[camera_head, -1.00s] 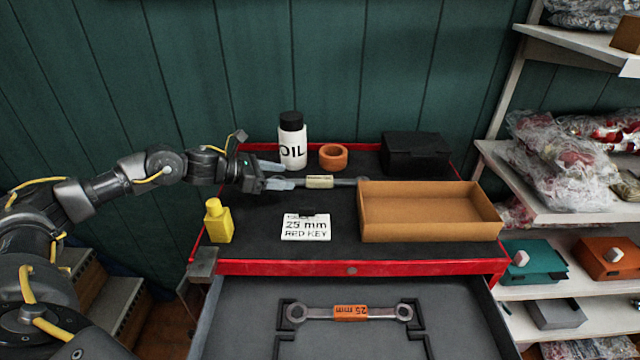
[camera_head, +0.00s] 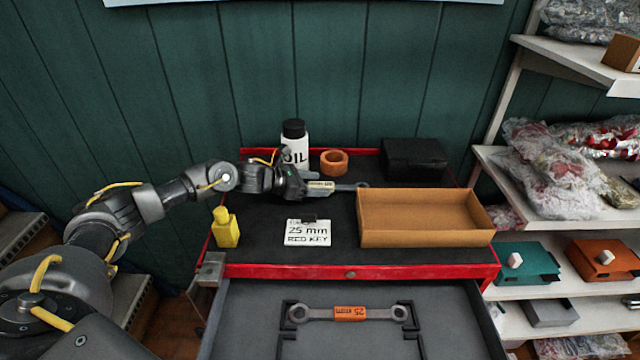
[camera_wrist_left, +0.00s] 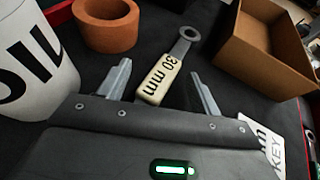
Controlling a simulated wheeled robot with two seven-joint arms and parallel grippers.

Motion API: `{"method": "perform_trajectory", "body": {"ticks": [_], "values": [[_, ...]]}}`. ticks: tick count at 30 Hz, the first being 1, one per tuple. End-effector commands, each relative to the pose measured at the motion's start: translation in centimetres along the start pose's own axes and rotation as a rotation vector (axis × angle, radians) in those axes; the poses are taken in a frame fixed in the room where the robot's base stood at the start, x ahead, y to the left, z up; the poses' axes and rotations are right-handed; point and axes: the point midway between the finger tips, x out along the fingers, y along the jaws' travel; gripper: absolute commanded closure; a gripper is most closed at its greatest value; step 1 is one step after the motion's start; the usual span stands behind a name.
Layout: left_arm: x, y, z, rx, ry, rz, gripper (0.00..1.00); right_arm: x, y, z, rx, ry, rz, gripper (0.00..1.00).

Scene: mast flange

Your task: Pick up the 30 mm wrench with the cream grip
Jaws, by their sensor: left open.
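The 30 mm wrench with the cream grip (camera_wrist_left: 158,80) lies on the black cart top, its ring end pointing away from my gripper in the left wrist view. In the head view its ring end (camera_head: 361,186) shows beside the cardboard tray, and part of the grip is hidden by my gripper. My left gripper (camera_head: 318,189) is open. In the left wrist view its two fingers (camera_wrist_left: 161,88) stand on either side of the cream grip, with a gap on both sides. My right gripper is not in view.
A white oil bottle (camera_head: 294,143) and an orange ring (camera_head: 334,162) stand behind the gripper. A cardboard tray (camera_head: 425,240) is to the right, a 25 mm card (camera_head: 308,240) in front, a yellow bottle (camera_head: 225,228) left. An orange-grip 25 mm wrench (camera_head: 349,313) lies in the open drawer.

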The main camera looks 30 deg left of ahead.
Motion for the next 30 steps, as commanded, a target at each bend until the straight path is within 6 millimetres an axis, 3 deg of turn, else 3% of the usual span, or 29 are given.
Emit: {"method": "perform_trajectory", "body": {"ticks": [7, 18, 30], "values": [[0.11, 0.01, -0.09, 0.000, 0.000, 0.000, 0.39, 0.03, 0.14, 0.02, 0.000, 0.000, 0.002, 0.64], [0.09, 0.00, -0.10, 0.000, 0.001, 0.000, 0.87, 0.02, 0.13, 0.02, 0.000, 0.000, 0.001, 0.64], [-0.20, 0.13, 0.62, 0.001, -0.003, 0.002, 0.87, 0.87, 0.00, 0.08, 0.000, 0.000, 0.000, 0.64]]}}
